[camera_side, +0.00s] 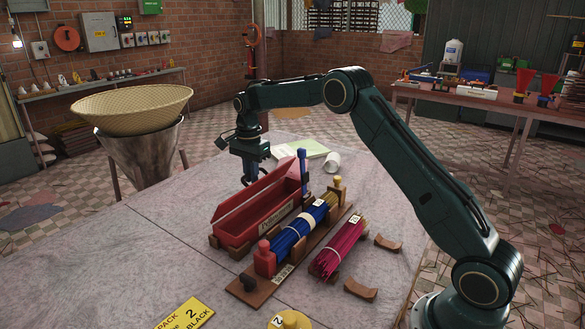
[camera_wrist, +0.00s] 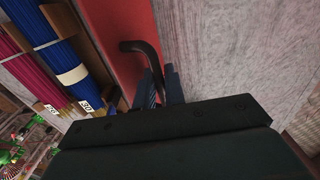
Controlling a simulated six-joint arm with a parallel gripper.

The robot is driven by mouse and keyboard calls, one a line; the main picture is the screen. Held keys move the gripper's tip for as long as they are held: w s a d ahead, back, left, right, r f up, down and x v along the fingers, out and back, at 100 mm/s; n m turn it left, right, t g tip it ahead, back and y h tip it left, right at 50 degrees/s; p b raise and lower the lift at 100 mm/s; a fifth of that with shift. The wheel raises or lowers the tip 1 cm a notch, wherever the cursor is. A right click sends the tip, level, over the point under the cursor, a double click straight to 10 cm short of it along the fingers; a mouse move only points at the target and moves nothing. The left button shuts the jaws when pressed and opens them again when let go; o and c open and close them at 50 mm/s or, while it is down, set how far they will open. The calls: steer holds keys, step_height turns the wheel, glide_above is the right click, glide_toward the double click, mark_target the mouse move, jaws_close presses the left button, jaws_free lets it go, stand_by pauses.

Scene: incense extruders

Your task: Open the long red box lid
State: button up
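The long red box (camera_side: 272,212) stands on the grey table in wooden supports. Its red lid (camera_side: 250,195) is tilted, with a dark gap between it and the box's front wall. The lid's red face (camera_wrist: 115,22) also shows in the wrist view. A dark bent handle (camera_wrist: 146,50) joins the red face. My gripper (camera_side: 250,180) is low at the box's far left side. In the wrist view its fingers (camera_wrist: 162,86) are close together, around the handle's end.
A blue post (camera_side: 302,160) stands near the box's far end. A basket on a metal funnel (camera_side: 145,150) stands left. The front-left table is mostly clear.

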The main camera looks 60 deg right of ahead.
steer(key=shift+w, duration=0.25)
stand_by(0.4)
steer(key=shift+w, duration=0.35)
steer(key=shift+w+f, duration=0.2)
steer(key=shift+w, duration=0.5)
steer(key=shift+w+f, duration=0.1)
steer(key=shift+w, duration=0.2)
steer(key=shift+w+f, duration=0.15)
steer(key=shift+w, duration=0.15)
stand_by(0.6)
steer(key=shift+w+f, duration=0.2)
steer(key=shift+w, duration=0.1)
steer(key=shift+w+f, duration=0.1)
steer(key=shift+w, duration=0.1)
